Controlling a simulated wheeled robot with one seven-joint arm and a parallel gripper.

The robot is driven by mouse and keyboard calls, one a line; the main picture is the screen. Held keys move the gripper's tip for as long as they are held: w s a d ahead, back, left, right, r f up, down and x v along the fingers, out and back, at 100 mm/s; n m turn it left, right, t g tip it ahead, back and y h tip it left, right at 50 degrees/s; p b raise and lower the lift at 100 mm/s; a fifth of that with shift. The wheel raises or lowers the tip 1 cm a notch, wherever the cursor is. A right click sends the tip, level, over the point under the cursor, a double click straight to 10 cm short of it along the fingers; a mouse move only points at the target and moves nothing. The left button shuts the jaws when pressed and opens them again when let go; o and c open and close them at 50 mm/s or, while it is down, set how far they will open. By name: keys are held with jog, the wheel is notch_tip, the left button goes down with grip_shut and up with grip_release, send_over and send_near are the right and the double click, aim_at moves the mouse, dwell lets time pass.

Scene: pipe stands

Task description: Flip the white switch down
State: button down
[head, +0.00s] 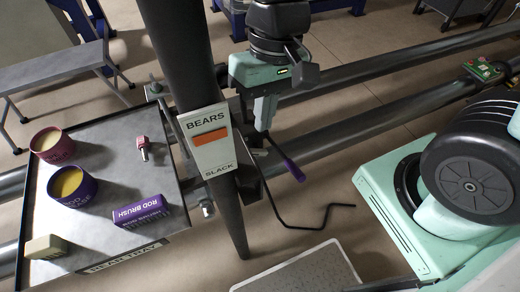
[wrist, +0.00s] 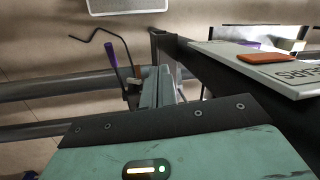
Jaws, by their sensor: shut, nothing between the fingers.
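No part is clearly readable as the white switch. A small pale piece (head: 259,152) sits just below my fingertips in the head view, beside the dark post. It may be the switch, but its position up or down cannot be told. A small pale piece also shows by the fingers in the wrist view (wrist: 149,72). My gripper (head: 264,124) is green, points down and is shut and empty, right of the white BEARS/SLACK plate (head: 212,158) with its orange bar. The fingers show in the wrist view (wrist: 160,84). Contact with the pale piece cannot be told.
A bent dark rod with a purple grip (head: 293,170) lies close below my gripper. A dark post (head: 180,45) stands left. The tray (head: 110,240) holds two tubs, a purple ROD BRUSH box, a pale block and a small pink-headed item. Long grey pipes (head: 390,75) run behind.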

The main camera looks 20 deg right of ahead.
aim_at(255, 150)
jog(key=w+d+f+m+y+b, duration=0.1)
jog(key=w+d+f+m+b, duration=0.2)
jog(key=w+d+f+m, duration=0.2)
jog(key=w+d+f+m+t+y+b, duration=0.1)
jog(key=w+d+f+m, duration=0.4)
jog(key=f, duration=0.7)
jog(key=w+d+f+m+y+b, duration=0.3)
jog(key=w+d+f+m+b, duration=0.2)
jog(key=w+f+m, duration=0.4)
jog(key=shift+d+m+t+b, duration=0.35)
jog(key=shift+m+b, duration=0.1)
jog(key=shift+m, duration=0.15)
jog(key=shift+a, duration=0.1)
jog(key=x, duration=1.3)
jog(key=shift+a+f, duration=0.15)
jog(key=shift+f, duration=0.25)
